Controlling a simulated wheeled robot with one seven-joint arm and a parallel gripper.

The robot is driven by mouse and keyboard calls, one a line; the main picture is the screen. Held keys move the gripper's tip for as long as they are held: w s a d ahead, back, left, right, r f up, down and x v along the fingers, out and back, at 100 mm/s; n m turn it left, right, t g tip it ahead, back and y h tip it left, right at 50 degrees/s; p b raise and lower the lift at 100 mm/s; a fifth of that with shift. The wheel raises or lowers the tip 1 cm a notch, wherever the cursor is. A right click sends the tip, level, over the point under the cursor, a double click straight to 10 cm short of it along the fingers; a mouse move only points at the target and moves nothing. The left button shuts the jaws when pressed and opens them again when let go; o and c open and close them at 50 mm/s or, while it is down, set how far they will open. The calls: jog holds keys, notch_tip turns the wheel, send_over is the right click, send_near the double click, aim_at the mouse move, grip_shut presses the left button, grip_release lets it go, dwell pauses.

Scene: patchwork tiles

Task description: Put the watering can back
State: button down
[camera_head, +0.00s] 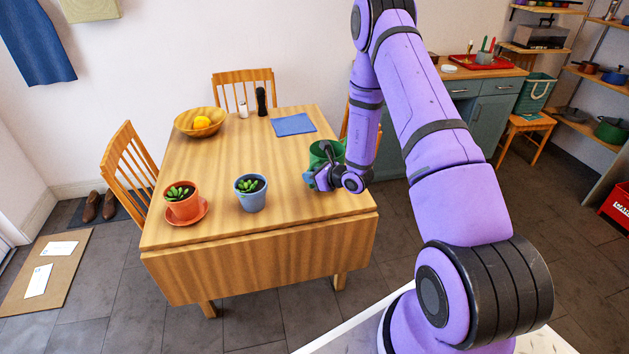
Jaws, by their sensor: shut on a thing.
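A green watering can (318,152) is at the right side of the wooden table (250,228). My gripper (322,178) is at its near side and is shut on it. My purple arm comes down from the right and hides part of the can. I cannot tell whether the can touches the tabletop or is slightly above it.
A succulent in an orange pot (183,207) on a saucer and one in a blue pot (250,196) stand left of the can. A fruit bowl (200,123), shakers (261,101) and a blue napkin (294,125) lie farther back. Chairs surround the table; a teal cabinet (490,115) stands behind.

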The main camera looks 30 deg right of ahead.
jog(key=shift+w, duration=0.55)
jog(key=shift+f, duration=1.7)
jog(key=shift+s+f, duration=0.1)
jog(key=c, duration=1.1)
grip_release()
